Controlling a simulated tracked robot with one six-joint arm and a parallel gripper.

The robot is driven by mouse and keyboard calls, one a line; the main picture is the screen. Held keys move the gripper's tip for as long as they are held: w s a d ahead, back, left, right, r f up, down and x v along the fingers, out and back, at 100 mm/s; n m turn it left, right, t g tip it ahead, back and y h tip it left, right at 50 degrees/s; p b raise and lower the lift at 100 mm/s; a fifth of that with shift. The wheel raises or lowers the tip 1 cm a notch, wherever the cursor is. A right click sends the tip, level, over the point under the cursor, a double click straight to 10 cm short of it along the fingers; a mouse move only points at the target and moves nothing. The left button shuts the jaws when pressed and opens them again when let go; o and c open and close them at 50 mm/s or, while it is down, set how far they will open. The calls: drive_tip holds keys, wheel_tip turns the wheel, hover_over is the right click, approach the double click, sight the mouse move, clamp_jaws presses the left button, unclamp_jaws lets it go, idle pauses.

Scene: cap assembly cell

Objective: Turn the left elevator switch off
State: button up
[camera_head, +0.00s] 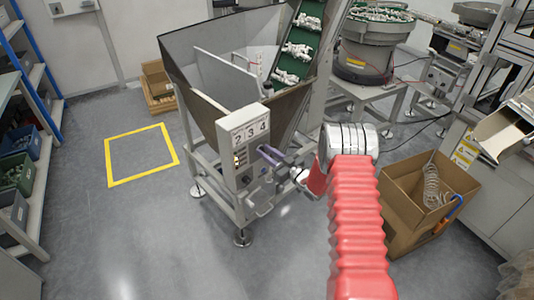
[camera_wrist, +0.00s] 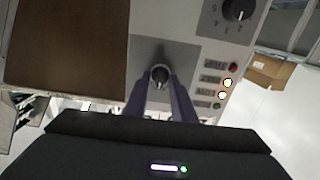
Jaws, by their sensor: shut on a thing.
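The elevator (camera_head: 235,110) is a grey metal hopper with an inclined conveyor, and its control panel (camera_head: 243,165) faces me. In the wrist view a round dark switch knob (camera_wrist: 160,71) sits on a light grey plate. My gripper (camera_wrist: 160,84) has one purple finger on each side of this knob and is shut on it. In the head view my gripper (camera_head: 264,153) reaches the panel from the right, and the knob is hidden behind the fingers. The knob's exact setting is hard to read.
A larger dial (camera_wrist: 238,9) and a column of indicator lights (camera_wrist: 227,84), some lit, are beside the knob. A cardboard box (camera_head: 415,205) stands right of my arm. A yellow floor square (camera_head: 108,165) lies empty at left, with free floor around it.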

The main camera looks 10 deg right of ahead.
drive_tip(key=shift+d, duration=0.1)
drive_tip(key=n, duration=0.8)
drive_tip(key=shift+n, duration=0.3)
drive_tip(key=shift+f, duration=0.1)
idle(0.4)
drive_tip(key=o, duration=1)
drive_tip(key=shift+a, duration=0.2)
drive_tip(key=shift+s, duration=0.1)
drive_tip(key=v, duration=1.3)
drive_tip(key=shift+s+d, duration=0.15)
drive_tip(key=shift+s, duration=0.2)
